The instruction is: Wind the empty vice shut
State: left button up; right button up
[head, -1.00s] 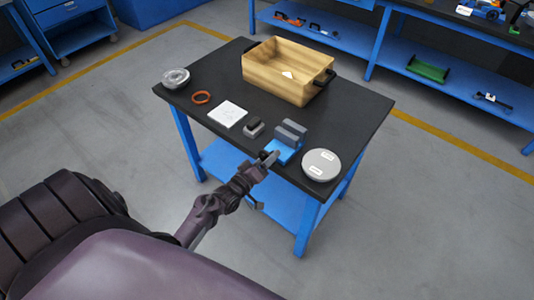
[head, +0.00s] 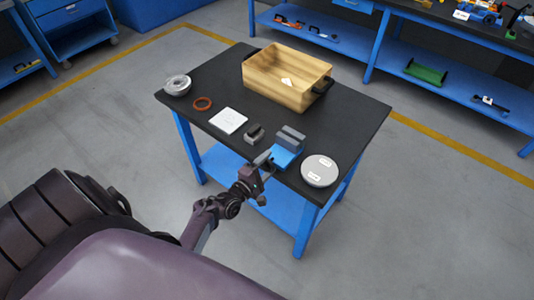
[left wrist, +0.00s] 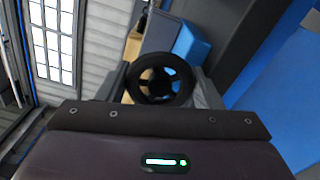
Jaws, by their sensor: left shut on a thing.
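The vice (head: 286,152) stands at the table's near edge, with a blue body and two grey jaws. Its jaws look close together with nothing visible between them; the exact gap is too small to tell. My left gripper (head: 264,159) is at the vice's near side, in front of the blue body. In the left wrist view a black ring-shaped handwheel (left wrist: 138,85) sits between the grey fingers, which are shut on it. The blue vice body (left wrist: 190,45) shows behind the wheel. My right gripper is not in view.

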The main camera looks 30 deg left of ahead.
pick_arm(q)
jog(key=n+p, duration=0.1)
jog(key=n, duration=0.3)
jog(key=shift+n, duration=0.4)
jog(key=n+p, duration=0.1)
jog(key=n, duration=0.3)
jog(key=shift+f, duration=0.1)
jog(key=o, duration=0.9)
jog(key=s, duration=0.8)
jog(key=shift+a+p, duration=0.35)
